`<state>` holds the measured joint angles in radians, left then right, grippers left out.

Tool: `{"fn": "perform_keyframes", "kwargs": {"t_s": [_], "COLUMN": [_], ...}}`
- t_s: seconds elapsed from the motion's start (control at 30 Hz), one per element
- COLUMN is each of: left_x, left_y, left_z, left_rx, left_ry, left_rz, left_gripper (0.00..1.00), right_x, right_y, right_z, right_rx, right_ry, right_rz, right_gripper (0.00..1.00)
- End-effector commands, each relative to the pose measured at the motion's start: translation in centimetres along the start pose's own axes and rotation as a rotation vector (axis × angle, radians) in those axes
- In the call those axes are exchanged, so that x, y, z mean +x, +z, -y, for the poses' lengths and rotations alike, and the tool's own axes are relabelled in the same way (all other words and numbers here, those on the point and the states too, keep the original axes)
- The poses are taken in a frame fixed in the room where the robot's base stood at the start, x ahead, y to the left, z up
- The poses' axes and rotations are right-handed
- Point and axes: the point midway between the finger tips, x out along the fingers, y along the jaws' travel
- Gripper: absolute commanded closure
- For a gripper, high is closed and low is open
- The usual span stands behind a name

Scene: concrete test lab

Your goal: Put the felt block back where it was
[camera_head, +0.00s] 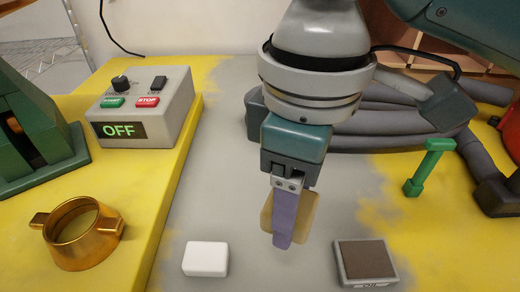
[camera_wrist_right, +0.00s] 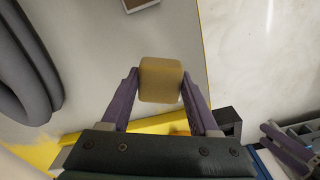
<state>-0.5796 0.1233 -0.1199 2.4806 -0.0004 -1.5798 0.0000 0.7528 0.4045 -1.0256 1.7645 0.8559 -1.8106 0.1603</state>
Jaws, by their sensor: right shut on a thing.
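The tan block (camera_head: 303,217), which I take to be the felt block, is held in my right gripper (camera_head: 284,232), above the grey part of the bench. In the right wrist view the block (camera_wrist_right: 160,80) sits between the two purple fingers of my right gripper (camera_wrist_right: 158,92), which touch its sides. In the head view the near finger hides part of the block. A purple finger-like part at the lower right of the wrist view may be my left gripper (camera_wrist_right: 285,145); I cannot tell its opening.
A white block (camera_head: 206,258) and a grey box with a brown top (camera_head: 365,260) lie in front. A brass ring (camera_head: 80,236) and a control box reading OFF (camera_head: 142,108) are left. A green T-shaped piece (camera_head: 426,168) and thick grey hoses (camera_head: 380,132) are behind right.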

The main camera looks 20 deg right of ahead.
Motion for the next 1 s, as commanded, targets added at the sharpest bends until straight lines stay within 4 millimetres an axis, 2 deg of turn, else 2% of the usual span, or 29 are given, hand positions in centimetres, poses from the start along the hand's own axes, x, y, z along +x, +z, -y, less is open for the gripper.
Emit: {"fn": "perform_keyframes", "kwargs": {"t_s": [0.03, 0.1, 0.3, 0.47, 0.7, 1.0], "left_x": [0.5, 0.8, 1.6, 1.9, 2.8, 2.8], "left_y": [0.1, 0.2, 0.5, 0.6, 0.9, 0.8], "left_z": [0.0, 0.1, 0.0, 0.0, -0.1, -0.3], "left_rx": [0.001, 0.002, 0.002, 0.001, -0.002, -0.008], "left_ry": [-0.002, -0.002, -0.002, -0.002, 0.001, 0.007], "left_rz": [-0.001, -0.001, -0.001, -0.001, -0.001, -0.001], "left_gripper": [0.5, 0.5, 0.5, 0.5, 0.5, 0.5], "right_x": [1.9, 4.0, 8.6, 10.0, 13.3, 13.7], "right_y": [0.1, 0.1, 0.1, 0.0, 0.0, 0.0], "right_z": [0.1, 0.0, 0.0, 0.0, 0.0, 0.0], "right_rx": [0.002, 0.002, 0.0, 0.0, 0.0, -0.001], "right_ry": [-0.003, -0.002, 0.0, 0.001, 0.0, 0.001], "right_rz": [0.005, 0.006, 0.002, 0.0, 0.001, -0.001], "right_gripper": [0.83, 0.83, 0.83, 0.83, 0.83, 0.83]}}
